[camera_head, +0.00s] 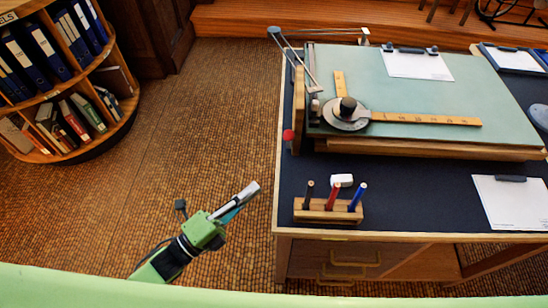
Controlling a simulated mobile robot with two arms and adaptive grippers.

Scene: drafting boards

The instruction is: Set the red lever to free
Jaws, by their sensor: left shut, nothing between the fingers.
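The red lever shows as a round red knob (288,136) at the left side of the drafting board (440,90), beside its wooden side piece. Its shaft and setting marks are too small or hidden to read. My left gripper (250,190), on a green arm, is shut and empty. It is over the floor left of the desk, below and left of the red knob and apart from it. My right gripper is not in view.
A drafting arm with wooden rulers (425,118) lies on the board. A bookshelf (95,62) stands at upper left. The floor (200,120) between is clear.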

